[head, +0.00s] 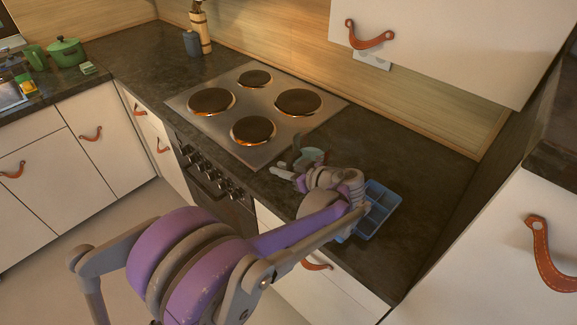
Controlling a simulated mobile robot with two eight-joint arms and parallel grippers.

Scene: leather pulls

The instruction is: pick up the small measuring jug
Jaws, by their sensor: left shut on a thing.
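The small measuring jug (312,155) shows in the head view as a small pale green-grey vessel at the right of the hob, over the dark counter. My left gripper (290,168) is at its near side, shut on the jug. The gripper and wrist cover the jug's lower part, so I cannot tell whether it touches the counter. My right gripper is not in view.
A blue compartment tray (382,197) lies on the counter to the right, partly behind my left arm. The hob (254,105) with dark round plates is to the left. The counter (400,140) behind the tray is clear. A wall cabinet (450,40) hangs above.

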